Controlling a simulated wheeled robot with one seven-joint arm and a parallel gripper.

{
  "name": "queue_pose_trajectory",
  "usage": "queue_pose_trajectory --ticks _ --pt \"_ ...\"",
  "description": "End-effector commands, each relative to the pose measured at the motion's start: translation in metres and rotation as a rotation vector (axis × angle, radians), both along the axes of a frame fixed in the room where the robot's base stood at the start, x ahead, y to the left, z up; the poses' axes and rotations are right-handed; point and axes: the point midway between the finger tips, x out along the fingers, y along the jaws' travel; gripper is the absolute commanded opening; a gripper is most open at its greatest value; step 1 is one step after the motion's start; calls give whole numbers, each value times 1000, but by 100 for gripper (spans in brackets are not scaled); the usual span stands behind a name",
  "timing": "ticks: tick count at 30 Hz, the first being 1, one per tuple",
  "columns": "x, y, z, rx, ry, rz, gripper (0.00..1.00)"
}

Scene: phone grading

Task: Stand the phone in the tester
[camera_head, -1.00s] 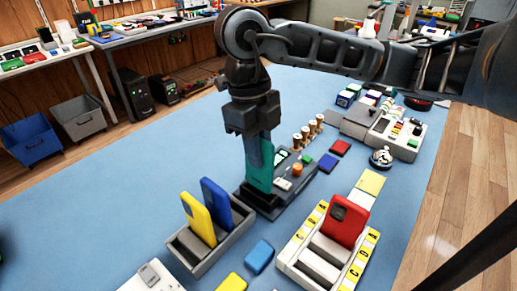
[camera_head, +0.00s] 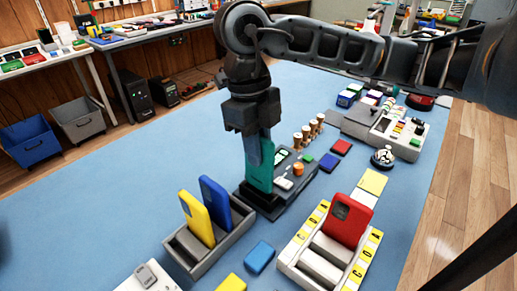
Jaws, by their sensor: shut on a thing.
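A teal phone (camera_head: 259,178) stands upright at the left end of the dark grey tester (camera_head: 288,190). Its lower end meets the tester's black slot block; I cannot tell how deep it sits. My gripper (camera_head: 254,150) points down and is shut on the upper part of the phone. The gripper's finger hides part of the phone's left side.
A grey rack (camera_head: 232,237) with a yellow phone (camera_head: 197,217) and a blue phone (camera_head: 215,202) stands in front. A white rack with yellow labels (camera_head: 287,262) holds a red phone (camera_head: 346,220) at right. A bell (camera_head: 383,157) stands behind it. The mat's left side is clear.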

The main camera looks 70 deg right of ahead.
Motion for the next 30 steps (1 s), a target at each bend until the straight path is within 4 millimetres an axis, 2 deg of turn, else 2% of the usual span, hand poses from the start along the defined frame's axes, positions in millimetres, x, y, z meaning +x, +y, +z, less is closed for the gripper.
queue_pose_trajectory --ticks 17,30 --pt "0 0 -1 0 0 0 0" --pt "0 0 -11 0 0 1 0"
